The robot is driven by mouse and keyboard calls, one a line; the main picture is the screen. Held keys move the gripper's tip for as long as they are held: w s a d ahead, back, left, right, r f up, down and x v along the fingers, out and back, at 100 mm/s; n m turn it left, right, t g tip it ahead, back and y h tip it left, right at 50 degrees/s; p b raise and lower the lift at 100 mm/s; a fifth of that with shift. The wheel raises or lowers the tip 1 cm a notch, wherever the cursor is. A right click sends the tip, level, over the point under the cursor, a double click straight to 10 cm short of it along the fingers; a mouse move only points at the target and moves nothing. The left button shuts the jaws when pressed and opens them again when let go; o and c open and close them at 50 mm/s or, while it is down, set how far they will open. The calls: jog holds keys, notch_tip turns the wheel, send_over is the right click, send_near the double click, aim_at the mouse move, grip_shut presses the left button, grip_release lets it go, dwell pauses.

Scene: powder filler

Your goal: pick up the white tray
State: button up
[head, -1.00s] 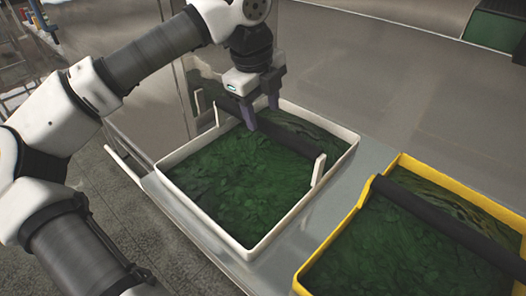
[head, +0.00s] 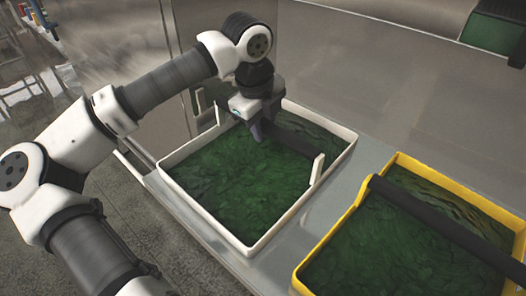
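The white tray (head: 297,207) stands on the metal counter at the middle of the head view, filled with dark green leafy material. A black handle bar (head: 295,138) spans it between two white uprights. My gripper (head: 259,131) is down at the bar, left of the bar's middle, pointing downward. One purple-grey finger shows on the near side of the bar. The other finger is hidden, so I cannot tell whether the fingers are closed on the bar.
A yellow tray (head: 327,240) with similar green contents and a black bar stands to the right on the same counter. A metal wall (head: 350,75) rises behind the trays. A green container (head: 495,30) is at the top right. Tiled floor lies at the lower left.

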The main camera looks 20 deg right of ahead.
grip_shut()
dwell(1.1)
jog(key=shift+r, duration=0.1)
